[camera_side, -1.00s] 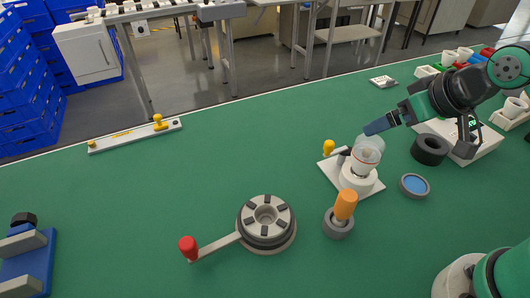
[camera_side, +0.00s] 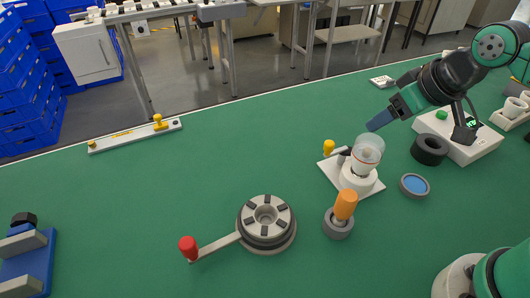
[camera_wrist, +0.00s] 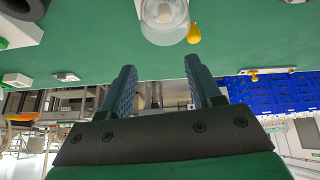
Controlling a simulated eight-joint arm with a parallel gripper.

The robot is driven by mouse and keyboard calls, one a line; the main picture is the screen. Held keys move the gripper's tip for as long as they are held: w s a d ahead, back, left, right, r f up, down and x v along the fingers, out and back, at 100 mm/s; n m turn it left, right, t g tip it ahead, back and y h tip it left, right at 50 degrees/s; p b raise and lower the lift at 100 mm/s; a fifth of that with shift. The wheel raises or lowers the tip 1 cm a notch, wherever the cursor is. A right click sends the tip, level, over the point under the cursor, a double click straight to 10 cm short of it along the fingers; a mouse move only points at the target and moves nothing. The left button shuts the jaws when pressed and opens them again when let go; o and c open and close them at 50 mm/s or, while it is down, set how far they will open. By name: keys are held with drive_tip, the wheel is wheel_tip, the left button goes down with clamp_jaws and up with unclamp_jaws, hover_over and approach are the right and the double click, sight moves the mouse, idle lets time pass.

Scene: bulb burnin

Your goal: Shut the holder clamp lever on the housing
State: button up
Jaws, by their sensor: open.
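The holder is a white base plate (camera_side: 372,193) with a white round housing (camera_side: 356,181) on it. A clear dome (camera_side: 369,147) stands upright on the housing, with something orange and white inside. The clamp lever has a yellow knob (camera_side: 329,147) at the left of the holder; its dark arm is partly hidden. In the wrist view, the clear dome (camera_wrist: 163,20) and yellow knob (camera_wrist: 194,33) lie beyond the fingertips. My gripper (camera_side: 376,122) is above and just behind the dome, tilted down; I see no contact. In the wrist view its fingers (camera_wrist: 158,75) are apart and empty.
An orange-handled tool in a grey ring (camera_side: 338,223) stands in front of the holder. A blue-centred disc (camera_side: 414,186) and a black ring (camera_side: 430,149) lie to the right. A round fixture (camera_side: 267,224) with a red-knobbed lever (camera_side: 188,248) is at front left. Clear mat lies left of the holder.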

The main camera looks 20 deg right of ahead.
sight(330, 142)
drive_tip(key=w+a+n+g, duration=0.1)
drive_tip(key=w+n+g, duration=0.1)
drive_tip(key=w+a+f+n+g, duration=0.1)
drive_tip(key=w+a+n, duration=0.1)
drive_tip(key=w+a+f+n+g, duration=0.1)
drive_tip(key=n+g, duration=0.1)
drive_tip(key=n, duration=0.1)
drive_tip(key=shift+w+a+g, duration=0.3)
drive_tip(key=shift+w+a, duration=0.05)
drive_tip(key=shift+w, duration=0.05)
drive_tip(key=shift+w+a+f, duration=0.1)
drive_tip(key=shift+a+f, duration=0.05)
drive_tip(key=shift+w+f+n, duration=0.1)
drive_tip(key=shift+f+n, duration=0.2)
drive_tip(key=shift+f, duration=2.55)
clamp_jaws()
